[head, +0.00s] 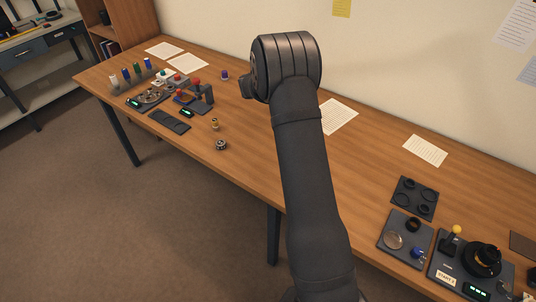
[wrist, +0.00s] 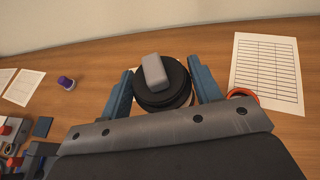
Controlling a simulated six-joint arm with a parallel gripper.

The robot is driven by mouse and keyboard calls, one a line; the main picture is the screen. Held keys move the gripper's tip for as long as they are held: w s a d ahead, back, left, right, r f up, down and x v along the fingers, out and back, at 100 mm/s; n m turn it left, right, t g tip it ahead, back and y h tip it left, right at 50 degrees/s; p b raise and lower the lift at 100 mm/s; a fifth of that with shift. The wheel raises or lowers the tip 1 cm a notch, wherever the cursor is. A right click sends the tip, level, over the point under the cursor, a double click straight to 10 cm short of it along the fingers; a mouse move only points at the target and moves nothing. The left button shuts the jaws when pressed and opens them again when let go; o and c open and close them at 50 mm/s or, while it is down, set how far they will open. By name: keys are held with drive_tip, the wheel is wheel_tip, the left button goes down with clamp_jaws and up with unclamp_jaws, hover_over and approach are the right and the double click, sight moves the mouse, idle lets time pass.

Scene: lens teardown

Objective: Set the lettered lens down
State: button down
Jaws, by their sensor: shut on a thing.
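In the wrist view my gripper (wrist: 163,90) has its two blue fingers on either side of a black round lens (wrist: 176,95) and is shut on it. A grey rounded block (wrist: 154,72) shows on top of the lens. No lettering on the lens can be made out. The lens appears over the wooden table (wrist: 205,62); I cannot tell whether it touches the surface. In the head view my arm hides the gripper and the lens.
A purple-capped item (wrist: 66,83) stands to the left. In the head view, dark trays (head: 415,198) with rings sit at right, and several small devices crowd the left end.

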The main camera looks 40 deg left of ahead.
drive_tip(key=s+d+m+h, duration=0.4)
drive_tip(key=s+d+h, duration=0.1)
drive_tip(key=s+d, duration=1.85)
drive_tip(key=shift+s+a+f, duration=0.2)
drive_tip(key=shift+a+f, duration=1.3)
drive_tip(key=shift+f, duration=0.25)
drive_tip(key=shift+s+a+f, duration=0.25)
drive_tip(key=shift+a+f, duration=1.3)
drive_tip(key=shift+f, duration=0.15)
drive_tip(key=shift+s+a+f, duration=0.2)
drive_tip(key=shift+a+f, duration=1.3)
drive_tip(key=shift+f, duration=0.25)
drive_tip(key=shift+d+f, duration=0.1)
drive_tip(key=shift+f, duration=0.6)
drive_tip(key=shift+c, duration=2.3)
unclamp_jaws()
drive_tip(key=shift+f, duration=0.1)
drive_tip(key=shift+r, duration=0.3)
